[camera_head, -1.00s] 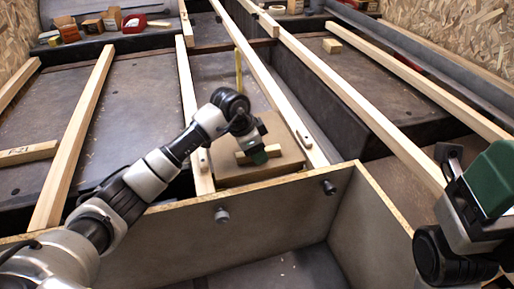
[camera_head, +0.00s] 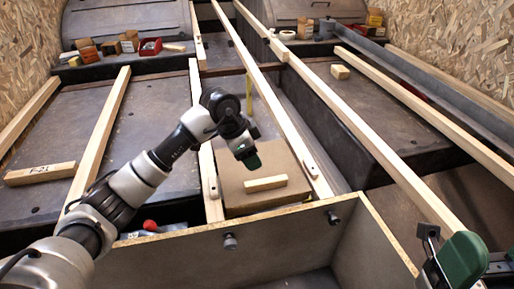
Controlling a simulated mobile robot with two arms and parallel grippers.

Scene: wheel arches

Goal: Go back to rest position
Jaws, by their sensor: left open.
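My left arm comes in from the left, and its left gripper (camera_head: 250,159) hangs above a brown board or box (camera_head: 237,197) between two wooden rails. A small wooden block (camera_head: 265,184) lies on that brown surface, just below and apart from the gripper. The left gripper is open and empty. My right gripper, with its green part (camera_head: 463,260), shows at the lower right edge. Its fingertips are cut off, so its opening is hidden.
Long wooden rails (camera_head: 101,130) run away across grey wheel arches. A panel (camera_head: 285,240) with dark knobs stands in front. A block marked F-21 (camera_head: 40,173) lies at left, another block (camera_head: 340,71) at right. Small boxes and a red bin (camera_head: 150,47) stand at the back.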

